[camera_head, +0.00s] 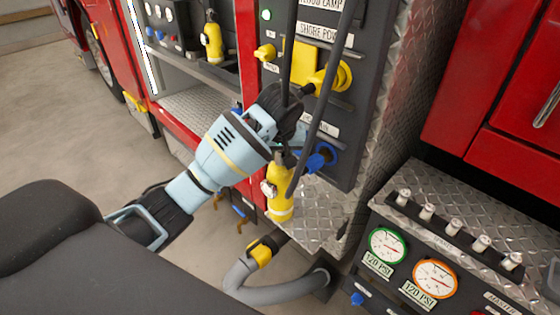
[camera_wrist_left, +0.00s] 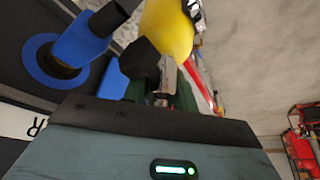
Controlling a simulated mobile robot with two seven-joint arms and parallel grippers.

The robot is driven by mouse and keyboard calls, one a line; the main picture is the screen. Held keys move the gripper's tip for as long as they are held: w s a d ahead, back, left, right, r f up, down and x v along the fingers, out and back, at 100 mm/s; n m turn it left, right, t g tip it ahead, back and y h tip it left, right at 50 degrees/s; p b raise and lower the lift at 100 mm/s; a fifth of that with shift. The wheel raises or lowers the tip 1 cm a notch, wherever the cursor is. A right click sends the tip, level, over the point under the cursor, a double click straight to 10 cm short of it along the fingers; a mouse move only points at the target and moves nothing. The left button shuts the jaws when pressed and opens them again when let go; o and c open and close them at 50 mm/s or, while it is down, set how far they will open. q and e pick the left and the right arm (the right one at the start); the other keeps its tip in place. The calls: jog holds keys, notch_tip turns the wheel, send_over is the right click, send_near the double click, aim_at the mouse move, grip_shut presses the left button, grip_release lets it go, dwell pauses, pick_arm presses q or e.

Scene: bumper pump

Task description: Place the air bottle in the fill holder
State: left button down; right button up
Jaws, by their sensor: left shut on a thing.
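My left arm comes in from the left of the head view. Its gripper (camera_head: 284,150) is in front of the dark side panel of the truck. It is shut on the neck of a yellow air bottle (camera_head: 281,205), which hangs below the fingers, roughly upright. In the left wrist view the bottle (camera_wrist_left: 167,32) is large at the top, beyond the dark fingers (camera_wrist_left: 150,72). A similar yellow bottle (camera_head: 213,43) stands upright in the open compartment at the upper left. I cannot tell which part is the fill holder. My right gripper is not in view.
A blue port (camera_head: 322,157) is close right of the gripper, and it also shows in the wrist view (camera_wrist_left: 52,62). Dark hoses hang in front of the panel (camera_head: 345,120). A grey hose (camera_head: 265,292) and a gauge panel (camera_head: 410,262) are below. The compartment shelf (camera_head: 200,105) has free room.

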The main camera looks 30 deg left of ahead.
pick_arm(q)
notch_tip(320, 180, up, 3)
jog(key=shift+w+r, duration=0.1)
jog(key=shift+r, duration=0.05)
jog(key=shift+a+r, duration=0.1)
jog(key=shift+r, duration=0.1)
jog(key=s+a+r, duration=0.1)
jog(key=s+a, duration=0.7)
jog(key=s, duration=0.5)
jog(key=shift+s+a+r, duration=0.15)
jog(key=shift+s+r, duration=0.05)
jog(key=shift+s, duration=0.2)
